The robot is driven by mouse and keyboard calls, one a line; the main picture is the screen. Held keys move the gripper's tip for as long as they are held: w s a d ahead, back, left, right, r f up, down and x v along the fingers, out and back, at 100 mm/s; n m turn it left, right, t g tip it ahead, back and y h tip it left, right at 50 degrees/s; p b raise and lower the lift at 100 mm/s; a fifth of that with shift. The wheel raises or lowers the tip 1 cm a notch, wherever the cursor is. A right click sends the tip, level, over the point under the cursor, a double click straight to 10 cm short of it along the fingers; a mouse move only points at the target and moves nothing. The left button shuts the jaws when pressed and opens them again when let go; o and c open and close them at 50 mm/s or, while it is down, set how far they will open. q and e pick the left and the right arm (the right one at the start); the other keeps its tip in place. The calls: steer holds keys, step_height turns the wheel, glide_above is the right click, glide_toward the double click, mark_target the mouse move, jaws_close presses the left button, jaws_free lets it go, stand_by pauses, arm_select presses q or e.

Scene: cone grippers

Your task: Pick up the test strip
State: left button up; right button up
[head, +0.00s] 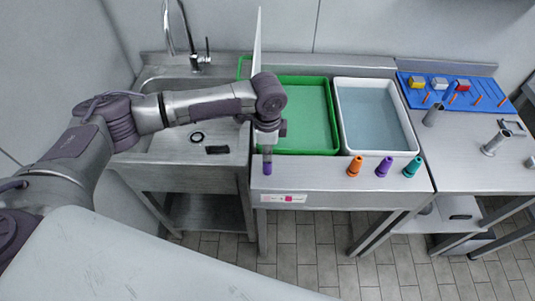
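I cannot make out a test strip for certain. Several thin orange sticks (478,100) stand or lie on the blue board (418,98) at the back right, too small to identify. My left gripper (267,168) points down over the left front part of the steel table, near the front edge of the green tray (335,115). A purple tip shows at its end. Whether this is its fingers or a held piece, and whether it is open or shut, I cannot tell. My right gripper is not in view.
Orange (355,167), purple (384,167) and teal (412,168) cones stand along the table front. A white tray (415,142) of bluish liquid is behind them. A thin upright panel (257,45) separates the sink (160,145) from the trays. Metal cylinders (495,143) stand at right.

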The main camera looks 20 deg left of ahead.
arm_select(q)
steer(key=shift+r, duration=0.1)
step_height(320, 180, up, 9)
steer(key=shift+f+b, duration=0.1)
steer(key=shift+b, duration=1.15)
steer(key=shift+r, duration=0.55)
